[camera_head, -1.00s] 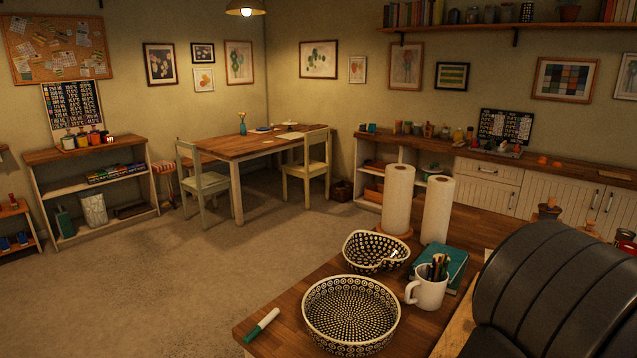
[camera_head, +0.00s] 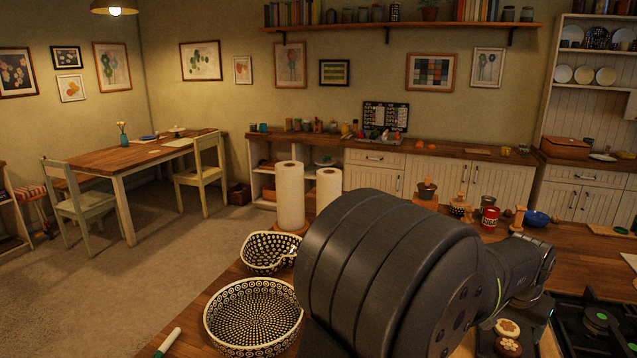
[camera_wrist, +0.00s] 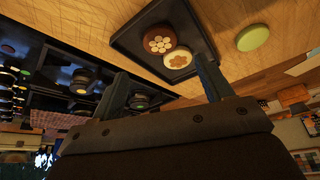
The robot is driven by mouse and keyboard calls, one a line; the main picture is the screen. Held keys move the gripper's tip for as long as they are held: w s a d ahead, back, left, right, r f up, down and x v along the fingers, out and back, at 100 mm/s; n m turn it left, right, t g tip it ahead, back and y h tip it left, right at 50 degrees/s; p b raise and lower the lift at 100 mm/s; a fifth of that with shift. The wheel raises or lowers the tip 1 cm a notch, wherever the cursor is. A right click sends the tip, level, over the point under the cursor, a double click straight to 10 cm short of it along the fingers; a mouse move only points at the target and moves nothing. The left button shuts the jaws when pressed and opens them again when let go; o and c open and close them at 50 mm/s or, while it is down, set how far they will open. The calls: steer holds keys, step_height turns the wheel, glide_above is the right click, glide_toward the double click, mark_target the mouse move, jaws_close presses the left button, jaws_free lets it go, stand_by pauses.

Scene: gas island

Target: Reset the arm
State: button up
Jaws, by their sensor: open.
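My gripper (camera_wrist: 160,66) shows in the wrist view with its two dark fingers spread wide. No object is seen between them. Beyond the fingers lies a dark tray (camera_wrist: 128,42) on the wooden counter, holding a dark-rimmed round piece with a white flower pattern (camera_wrist: 159,40) and a pale one with a brown flower (camera_wrist: 177,60). In the head view, my large dark arm fills the lower middle and reaches right. My gripper's fingers cannot be made out there.
A black gas hob (camera_head: 605,325) is at the right. Patterned bowls (camera_head: 252,312) and paper towel rolls (camera_head: 290,195) stand left of my arm. A red can (camera_head: 489,218) and a blue bowl (camera_head: 536,218) stand behind it. A green disc (camera_wrist: 252,38) lies beside the tray.

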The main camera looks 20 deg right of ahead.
steer(key=x, duration=0.8)
steer(key=shift+f, duration=0.25)
step_height(320, 180, up, 5)
steer(key=shift+d+f, duration=0.1)
steer(key=shift+f, duration=0.15)
steer(key=s+a+r, duration=0.3)
steer(key=s+r, duration=0.4)
steer(key=s, duration=0.5)
steer(key=n+t+y, duration=0.1)
steer(key=n+t, duration=0.1)
steer(key=n, duration=0.4)
glide_toward(508, 346)
steer(key=w+a+r, duration=0.3)
steer(key=w+a, duration=0.2)
steer(key=w, duration=0.6)
steer(key=w+f, duration=0.2)
steer(key=w, duration=0.1)
steer(key=w+a+f, duration=0.1)
steer(key=w+f, duration=0.1)
steer(key=w, duration=0.2)
steer(key=w+f, duration=0.2)
steer(key=w, duration=0.2)
steer(key=shift+a+f, duration=0.2)
steer(key=shift+f, duration=0.15)
steer(key=shift+w+f, duration=0.25)
steer(key=shift+f, duration=1.2)
